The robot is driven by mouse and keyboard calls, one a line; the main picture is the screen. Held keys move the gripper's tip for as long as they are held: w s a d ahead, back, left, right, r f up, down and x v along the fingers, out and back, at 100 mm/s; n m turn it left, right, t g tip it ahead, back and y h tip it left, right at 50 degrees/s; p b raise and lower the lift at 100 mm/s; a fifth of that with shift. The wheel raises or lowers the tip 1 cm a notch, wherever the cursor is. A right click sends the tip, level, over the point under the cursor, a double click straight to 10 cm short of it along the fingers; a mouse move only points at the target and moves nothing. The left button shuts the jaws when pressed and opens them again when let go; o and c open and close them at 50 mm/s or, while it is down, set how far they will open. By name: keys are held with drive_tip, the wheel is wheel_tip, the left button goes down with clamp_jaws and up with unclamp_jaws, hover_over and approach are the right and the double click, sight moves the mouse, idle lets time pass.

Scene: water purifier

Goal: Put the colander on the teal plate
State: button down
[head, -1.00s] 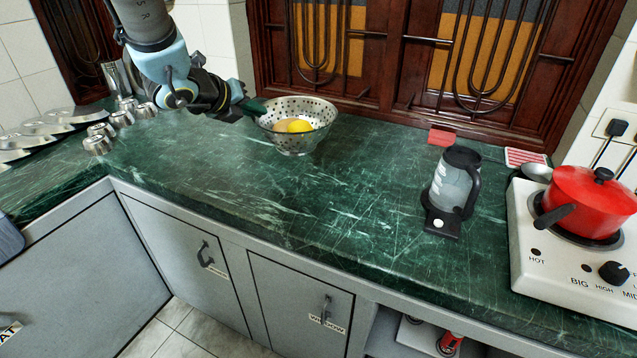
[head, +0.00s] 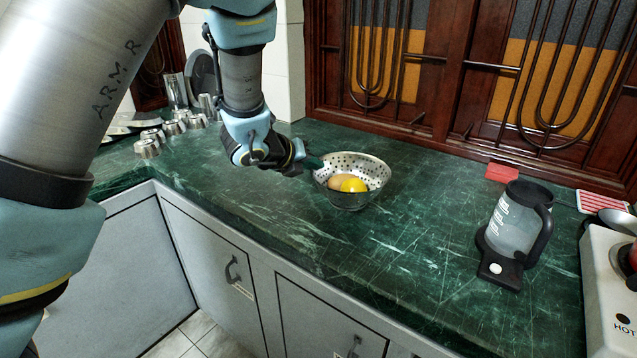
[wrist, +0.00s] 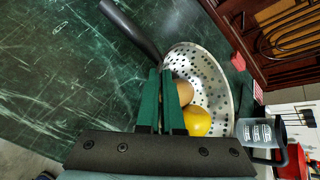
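The silver perforated colander (head: 366,196) is on or just above the green marble counter in the head view; I cannot tell whether its base touches. It holds a yellow lemon-like fruit and a brown egg-like item. It also fills the middle of the wrist view (wrist: 215,80), its dark handle (wrist: 133,30) pointing up and left. My gripper (head: 316,162) is at the colander's left rim. In the wrist view its two green fingers (wrist: 160,72) are close together, apparently shut on the rim between them. No teal plate shows in any view.
A clear kettle with a black handle (head: 512,225) stands on the counter to the right. A red block (head: 501,173) lies behind it, and the white stove (head: 607,290) is farther right. Metal cups (head: 147,149) stand at the left back. The counter's front middle is clear.

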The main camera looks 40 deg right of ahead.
drive_tip(key=shift+f+p, duration=0.3)
drive_tip(key=shift+f, duration=1.95)
drive_tip(key=c, duration=1.1)
unclamp_jaws()
drive_tip(key=b+v, duration=0.2)
drive_tip(key=v, duration=1)
drive_tip(key=shift+w, duration=0.1)
drive_tip(key=shift+a, duration=0.1)
